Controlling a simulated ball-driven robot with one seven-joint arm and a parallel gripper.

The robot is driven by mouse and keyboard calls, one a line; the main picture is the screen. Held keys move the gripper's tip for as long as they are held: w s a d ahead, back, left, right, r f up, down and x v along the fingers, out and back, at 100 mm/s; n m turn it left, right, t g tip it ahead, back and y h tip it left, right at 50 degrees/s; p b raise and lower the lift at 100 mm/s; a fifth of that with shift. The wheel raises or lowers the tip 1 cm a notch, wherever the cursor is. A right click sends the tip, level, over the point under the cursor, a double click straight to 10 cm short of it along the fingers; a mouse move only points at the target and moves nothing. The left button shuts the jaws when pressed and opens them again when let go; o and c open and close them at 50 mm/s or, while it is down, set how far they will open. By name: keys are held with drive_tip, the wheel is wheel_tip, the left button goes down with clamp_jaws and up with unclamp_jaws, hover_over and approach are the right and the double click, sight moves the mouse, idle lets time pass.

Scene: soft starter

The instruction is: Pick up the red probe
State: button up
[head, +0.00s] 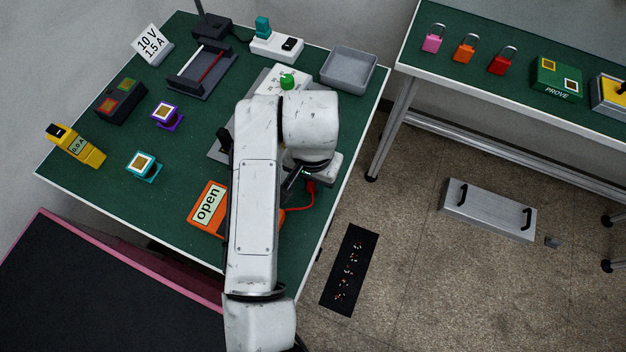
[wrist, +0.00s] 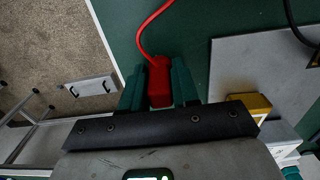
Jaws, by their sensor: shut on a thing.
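The red probe (wrist: 160,80) sits between the two teal fingers of my gripper (wrist: 159,88) in the wrist view, and the fingers are shut on it. A red cable runs up from its far end. In the head view the red probe (head: 311,187) shows as a small red piece near the right edge of the green table, just beyond my wrist. Its red cable curves left toward the orange meter marked "open" (head: 207,206). My arm hides most of my gripper in the head view. I cannot tell whether the probe touches the table.
The green table (head: 115,190) carries a grey tray (head: 348,69), a black rack with a red rod (head: 203,70), a white device with a green knob (head: 284,82) and several blocks. A grey plate (wrist: 270,70) lies near the gripper. A second table with padlocks stands right.

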clamp_jaws()
drive_tip(key=shift+r, duration=0.15)
drive_tip(key=shift+r, duration=0.6)
drive_tip(key=s+d+r, duration=0.2)
drive_tip(key=s+r, duration=0.9)
drive_tip(key=s, duration=0.3)
drive_tip(key=shift+r, duration=0.3)
drive_tip(key=shift+w, duration=0.1)
